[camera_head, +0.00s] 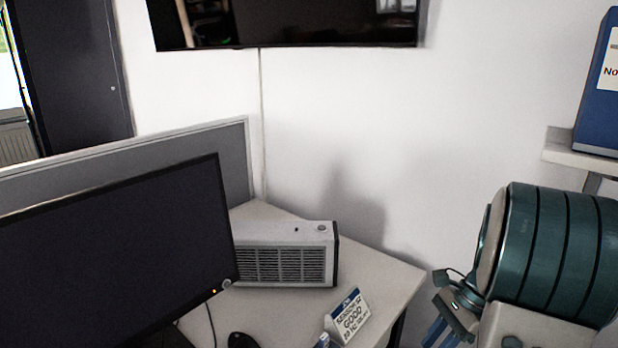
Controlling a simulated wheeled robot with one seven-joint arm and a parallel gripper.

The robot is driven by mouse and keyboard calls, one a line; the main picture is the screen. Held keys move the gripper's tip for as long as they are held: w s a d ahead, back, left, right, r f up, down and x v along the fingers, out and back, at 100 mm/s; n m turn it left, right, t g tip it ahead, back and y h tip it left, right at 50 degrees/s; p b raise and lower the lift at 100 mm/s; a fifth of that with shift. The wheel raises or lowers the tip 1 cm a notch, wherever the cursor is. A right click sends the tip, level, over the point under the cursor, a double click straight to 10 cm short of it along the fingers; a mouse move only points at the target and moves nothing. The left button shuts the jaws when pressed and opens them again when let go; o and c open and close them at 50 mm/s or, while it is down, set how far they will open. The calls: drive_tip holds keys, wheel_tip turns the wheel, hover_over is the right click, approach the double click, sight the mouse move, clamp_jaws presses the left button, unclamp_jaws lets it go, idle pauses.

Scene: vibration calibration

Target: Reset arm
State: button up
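A small white tent sign with a blue top band (347,315) stands near the front edge of the light desk (375,285). Its text seems to read "SENSOR", "GOOD" and "20 Hz", though the small print is blurred. A small object (322,341) sits just left of the sign, cut off by the bottom edge.
A black monitor (120,250) fills the lower left before a grey partition (235,155). A white box with a slotted grille (285,262) stands on the desk. A dark wall screen (290,22) hangs above. A blue binder (595,110) stands on a shelf (572,153) at right.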

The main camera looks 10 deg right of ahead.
drive_tip(key=s+a+r+n+t+h+p, duration=0.1)
drive_tip(key=s+a+r+n+h+p, duration=0.2)
drive_tip(key=a+r+n+p, duration=0.2)
drive_tip(key=s+a+r+n+t+h+p, duration=0.2)
drive_tip(key=a+r+n+p, duration=0.3)
drive_tip(key=a+r+n, duration=0.7)
drive_tip(key=shift+s+a+r+n+t+h, duration=0.3)
drive_tip(key=shift+s+n+h, duration=0.1)
drive_tip(key=shift+s+n, duration=0.4)
